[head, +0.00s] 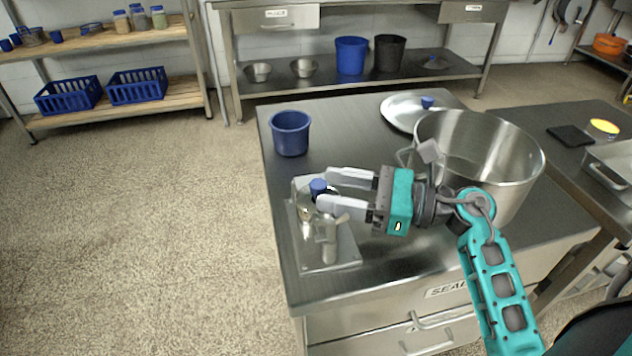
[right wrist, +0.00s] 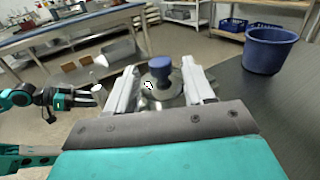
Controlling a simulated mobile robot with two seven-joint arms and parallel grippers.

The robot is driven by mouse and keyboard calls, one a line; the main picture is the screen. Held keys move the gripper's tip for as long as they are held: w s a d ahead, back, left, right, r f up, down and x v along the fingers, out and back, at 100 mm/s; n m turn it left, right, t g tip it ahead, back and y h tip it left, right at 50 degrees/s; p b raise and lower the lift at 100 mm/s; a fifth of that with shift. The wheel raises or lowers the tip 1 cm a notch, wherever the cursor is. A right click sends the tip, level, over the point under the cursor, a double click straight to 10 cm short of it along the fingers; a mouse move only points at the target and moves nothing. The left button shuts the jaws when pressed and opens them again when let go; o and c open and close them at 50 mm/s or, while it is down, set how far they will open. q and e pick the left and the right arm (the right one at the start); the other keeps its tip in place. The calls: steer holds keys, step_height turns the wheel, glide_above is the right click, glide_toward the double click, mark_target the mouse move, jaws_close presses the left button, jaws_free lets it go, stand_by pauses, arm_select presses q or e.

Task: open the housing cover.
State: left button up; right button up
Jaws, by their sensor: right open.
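The colloid mill (head: 329,243) is a small steel machine on a flat plate at the table's left front. Its round steel housing cover (right wrist: 158,90) has a blue knob (head: 318,186) on top and appears to sit on the housing. My right gripper (head: 323,189) reaches in from the right, open, with one finger on each side of the knob. In the right wrist view the knob (right wrist: 160,68) stands between the fingers with gaps on both sides. Part of the cover is hidden by the fingers. My left gripper (right wrist: 88,97) shows small in the right wrist view; its jaw state is unclear.
A large steel pot (head: 490,150) stands right of the mill, behind my right arm. A blue cup (head: 290,135) is at the back left of the table (head: 345,115). A steel lid (head: 400,108) with a blue knob lies behind the pot. The tabletop between cup and pot is clear.

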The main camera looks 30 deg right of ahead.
mark_target(327, 189)
steer(key=shift+x, duration=1.75)
steer(key=shift+c, duration=0.2)
jaws_close()
